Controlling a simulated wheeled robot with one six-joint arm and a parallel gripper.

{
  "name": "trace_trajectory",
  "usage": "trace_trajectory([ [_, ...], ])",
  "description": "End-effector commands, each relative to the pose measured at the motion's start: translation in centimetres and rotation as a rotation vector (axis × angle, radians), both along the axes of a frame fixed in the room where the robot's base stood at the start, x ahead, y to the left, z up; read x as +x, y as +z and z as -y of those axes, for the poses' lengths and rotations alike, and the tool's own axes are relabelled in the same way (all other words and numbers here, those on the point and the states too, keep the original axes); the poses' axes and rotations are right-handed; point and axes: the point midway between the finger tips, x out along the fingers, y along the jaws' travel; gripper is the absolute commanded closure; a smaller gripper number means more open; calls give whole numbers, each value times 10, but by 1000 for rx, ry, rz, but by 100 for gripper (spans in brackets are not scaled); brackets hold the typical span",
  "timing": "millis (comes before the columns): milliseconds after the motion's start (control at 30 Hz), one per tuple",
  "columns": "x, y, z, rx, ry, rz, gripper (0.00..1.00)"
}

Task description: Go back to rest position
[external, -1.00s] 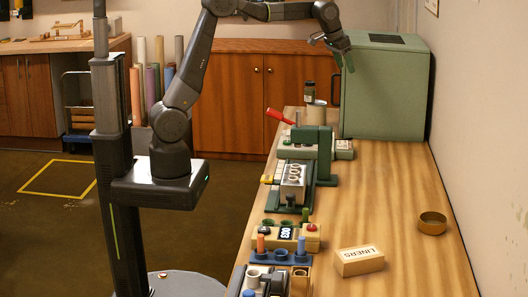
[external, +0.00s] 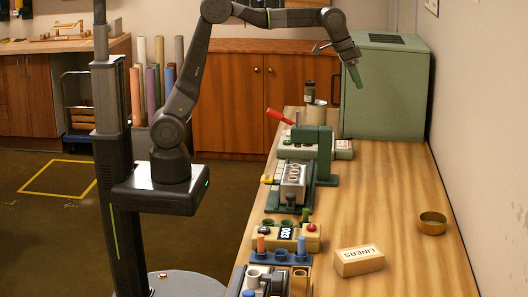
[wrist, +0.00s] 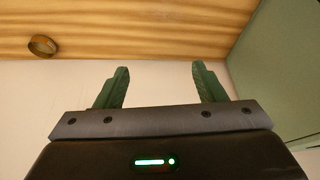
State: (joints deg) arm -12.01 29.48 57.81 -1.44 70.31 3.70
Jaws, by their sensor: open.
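My gripper (external: 338,62) is raised in the air above the far end of the wooden table (external: 395,195), in front of the green cabinet (external: 385,95) in the external view. In the wrist view my gripper (wrist: 158,88) shows two green fingers spread wide apart with nothing between them. The gripper is open and empty and touches nothing that I can see.
Below stand a jar (external: 309,92), a green press (external: 318,145) and a red-handled device (external: 280,116). A LINERS box (external: 359,261) and a brass ring-shaped dish (external: 432,223) lie nearer on the right. The table's middle right is clear.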

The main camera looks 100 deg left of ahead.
Motion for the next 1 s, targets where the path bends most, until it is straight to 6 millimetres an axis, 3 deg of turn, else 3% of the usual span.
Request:
trace_trajectory([
  [300,-3,-2,66,-1,-121,-1,36],
  [600,-11,-1,118,0,-220,1,36],
  [800,-14,-1,134,0,-252,0,36],
  [1000,-15,-1,137,0,-257,0,36],
])
